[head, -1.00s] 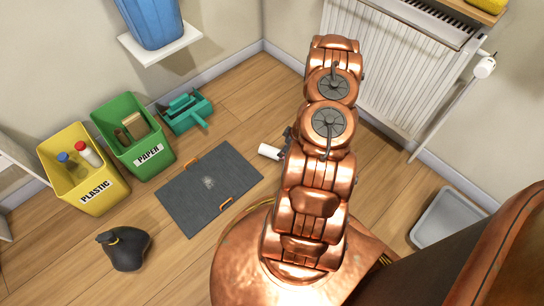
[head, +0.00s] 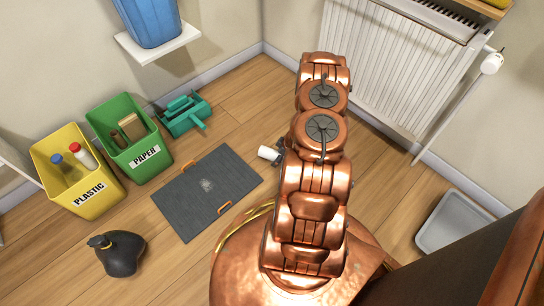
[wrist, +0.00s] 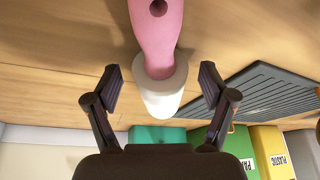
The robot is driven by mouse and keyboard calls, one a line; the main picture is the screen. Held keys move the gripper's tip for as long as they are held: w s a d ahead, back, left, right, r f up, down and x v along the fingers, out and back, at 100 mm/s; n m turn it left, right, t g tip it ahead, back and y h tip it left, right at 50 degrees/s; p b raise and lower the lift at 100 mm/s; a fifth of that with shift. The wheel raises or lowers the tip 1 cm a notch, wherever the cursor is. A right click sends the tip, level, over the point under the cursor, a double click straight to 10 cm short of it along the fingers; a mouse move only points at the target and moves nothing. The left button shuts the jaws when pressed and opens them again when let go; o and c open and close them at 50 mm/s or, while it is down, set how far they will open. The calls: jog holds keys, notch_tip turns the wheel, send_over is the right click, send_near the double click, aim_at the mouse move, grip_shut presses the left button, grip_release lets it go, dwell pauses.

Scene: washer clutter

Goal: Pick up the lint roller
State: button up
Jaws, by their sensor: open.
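The lint roller has a pink handle and a white roll. In the wrist view the lint roller (wrist: 160,45) lies on the wooden floor, its handle running to the top edge and cut off there. Its white roll points down the picture, between the two dark fingers of my gripper (wrist: 160,86). The fingers are spread wide, with a gap on each side of the roll. In the head view only the white roll of the lint roller (head: 269,153) shows; my arm hides the handle and most of my gripper (head: 281,148).
A dark grey mat (head: 205,188) with orange handles lies left of the roller. A yellow plastic bin (head: 82,190), a green paper bin (head: 138,160) and a teal caddy (head: 184,115) stand beyond. A dark jug-like object (head: 120,254) and a grey tray (head: 449,224) are on the floor.

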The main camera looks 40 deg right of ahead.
aim_at(276, 154)
jog(key=c, duration=1.4)
jog(key=shift+r+p, duration=1.1)
jog(key=shift+r, duration=0.65)
jog(key=shift+s+a+r, duration=0.15)
jog(key=shift+a, duration=0.1)
jog(key=s+a+p, duration=0.1)
jog(key=s+a, duration=0.2)
jog(key=s+a+r+p, duration=0.1)
jog(key=s+a, duration=0.2)
jog(key=s+a+p, duration=0.2)
jog(key=s+a, duration=0.1)
jog(key=a, duration=0.1)
jog(key=shift+r, duration=0.15)
jog(key=shift+s+a, duration=0.75)
